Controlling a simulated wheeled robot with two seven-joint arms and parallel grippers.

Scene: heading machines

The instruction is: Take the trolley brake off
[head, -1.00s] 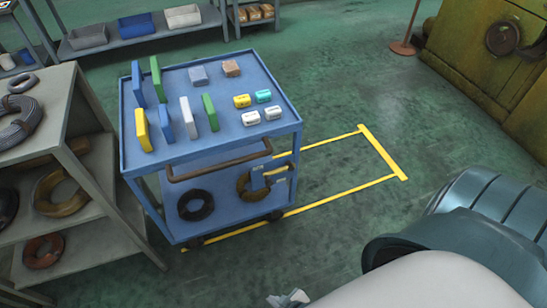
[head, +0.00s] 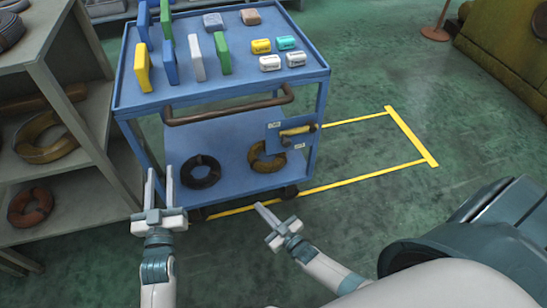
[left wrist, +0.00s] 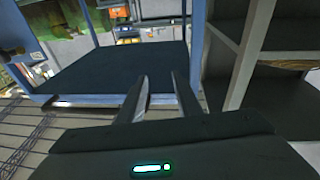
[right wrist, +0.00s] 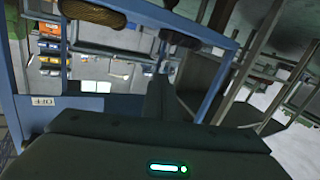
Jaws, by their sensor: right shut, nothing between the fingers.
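The blue trolley (head: 322,75) stands ahead of me, with a brown push handle (head: 228,107) across its front. A small blue brake panel (head: 275,142) hangs at its right front, bearing two small white labels and a yellow lever (head: 297,131) lying roughly level, with a dark end at right. A label upside down in the right wrist view (right wrist: 41,101) reads OFF. My left gripper (head: 160,170) is open and empty, left of the trolley's lower shelf; its fingers also show in the left wrist view (left wrist: 159,80). My right gripper (head: 259,207) is shut and empty, below the panel, apart from the lever.
Boxes and upright blocks stand on the trolley top; two coils (head: 200,172) are lower down. A grey shelf rack (head: 60,110) with coils stands close at left. Yellow floor lines (head: 411,135) run right of the trolley.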

